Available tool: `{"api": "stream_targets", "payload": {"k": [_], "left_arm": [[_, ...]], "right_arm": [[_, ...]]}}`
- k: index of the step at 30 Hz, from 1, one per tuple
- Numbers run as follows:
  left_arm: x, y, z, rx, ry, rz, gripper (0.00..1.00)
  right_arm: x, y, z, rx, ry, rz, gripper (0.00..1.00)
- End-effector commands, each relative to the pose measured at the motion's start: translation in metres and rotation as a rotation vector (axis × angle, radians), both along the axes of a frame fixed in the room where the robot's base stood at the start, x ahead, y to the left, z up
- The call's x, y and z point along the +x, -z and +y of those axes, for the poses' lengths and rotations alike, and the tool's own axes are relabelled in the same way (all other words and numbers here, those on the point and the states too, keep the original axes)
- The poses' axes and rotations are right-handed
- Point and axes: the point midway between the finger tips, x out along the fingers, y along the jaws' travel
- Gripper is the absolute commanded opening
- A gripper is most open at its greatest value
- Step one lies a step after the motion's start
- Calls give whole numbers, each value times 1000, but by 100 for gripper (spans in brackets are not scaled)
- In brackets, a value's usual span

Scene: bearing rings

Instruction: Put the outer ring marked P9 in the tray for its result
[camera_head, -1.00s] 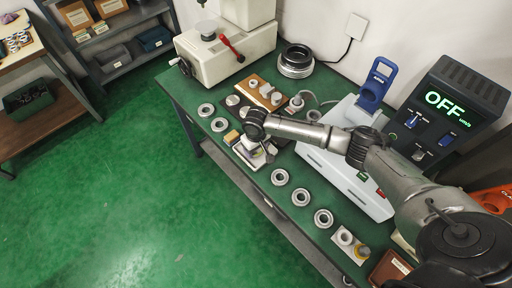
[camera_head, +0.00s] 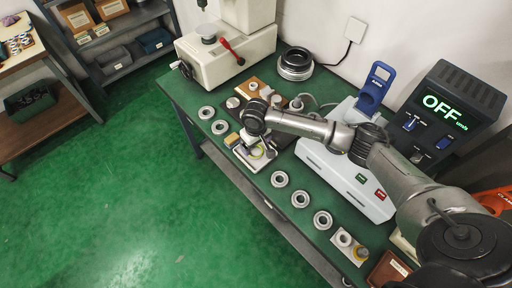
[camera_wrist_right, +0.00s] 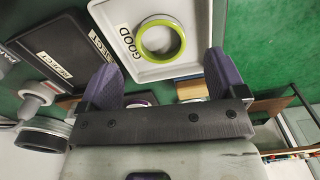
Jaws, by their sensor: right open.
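A ring with a yellow-green band (camera_wrist_right: 161,38) lies flat in the white tray labelled GOOD (camera_wrist_right: 118,50); no P9 mark is readable on it. In the head view the ring (camera_head: 259,152) shows partly below my right gripper (camera_head: 254,143), inside the white tray (camera_head: 248,165). My right gripper (camera_wrist_right: 163,72) is open, with one dark finger on each side and nothing between them. It is above the tray, apart from the ring. A dark tray labelled REJECT (camera_wrist_right: 62,48) lies beside the white one. My left gripper is not in view.
Several bare rings (camera_head: 279,179) stand in a row along the bench's front edge. A cream machine with a red lever (camera_head: 225,55) stands at the back left.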

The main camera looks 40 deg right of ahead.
Motion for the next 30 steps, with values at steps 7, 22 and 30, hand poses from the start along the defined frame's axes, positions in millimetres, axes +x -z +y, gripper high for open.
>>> {"api": "stream_targets", "payload": {"k": [7,22,30], "left_arm": [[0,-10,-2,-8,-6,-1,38],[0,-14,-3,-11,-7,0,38],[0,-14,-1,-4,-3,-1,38]], "right_arm": [[0,-45,0,-1,-2,-1,90],[-2,-68,3,1,-9,1,90],[-59,-16,78,72,-215,-53,90]]}}
